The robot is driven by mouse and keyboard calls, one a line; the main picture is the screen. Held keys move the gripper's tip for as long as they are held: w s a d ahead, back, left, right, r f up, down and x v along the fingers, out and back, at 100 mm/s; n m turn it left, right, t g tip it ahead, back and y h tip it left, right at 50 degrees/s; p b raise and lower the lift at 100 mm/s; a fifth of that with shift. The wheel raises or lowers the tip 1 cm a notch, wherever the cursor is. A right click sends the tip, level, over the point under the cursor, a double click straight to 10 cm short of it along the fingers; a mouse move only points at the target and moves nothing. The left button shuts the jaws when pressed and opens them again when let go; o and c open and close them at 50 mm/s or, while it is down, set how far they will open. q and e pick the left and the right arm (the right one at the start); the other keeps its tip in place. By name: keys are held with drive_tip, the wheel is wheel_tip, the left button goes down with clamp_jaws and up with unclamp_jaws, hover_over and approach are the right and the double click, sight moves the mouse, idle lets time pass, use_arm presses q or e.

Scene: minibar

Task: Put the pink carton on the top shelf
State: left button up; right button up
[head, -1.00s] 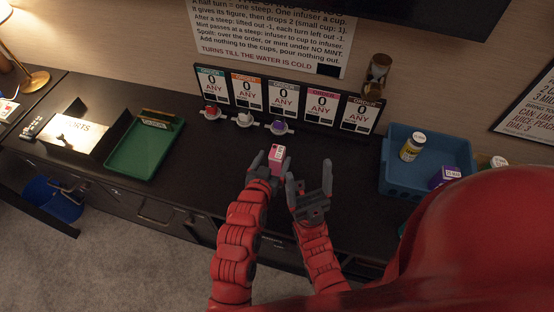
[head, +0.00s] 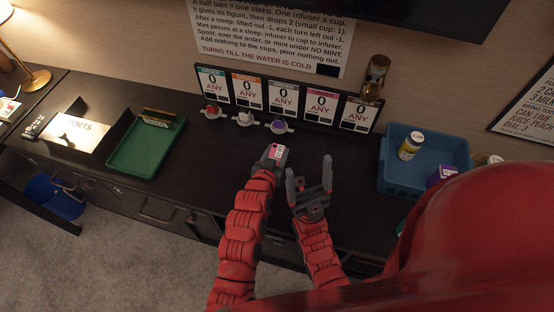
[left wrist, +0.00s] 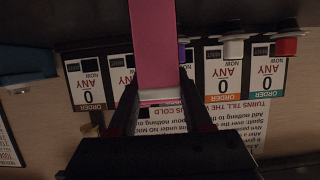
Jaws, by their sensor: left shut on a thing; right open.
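The pink carton (head: 276,151) is in my left gripper (head: 272,158), over the middle of the dark counter, in the head view. The fingers are shut on its sides. In the left wrist view the carton (left wrist: 153,50) shows as a long pink face between the two fingers (left wrist: 158,105). I cannot tell whether its base touches the counter. My right gripper (head: 309,182) is open and empty, to the right of the left one. No top shelf can be made out in these views.
Order cards (head: 283,98) stand along the wall, with several small cups (head: 245,119) before them. A green tray (head: 146,146) is at left. A blue bin (head: 388,165) with a bottle (head: 411,146) and a purple carton (head: 441,176) is at right. The counter between is mostly clear.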

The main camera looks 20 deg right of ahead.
use_arm(q)
clamp_jaws()
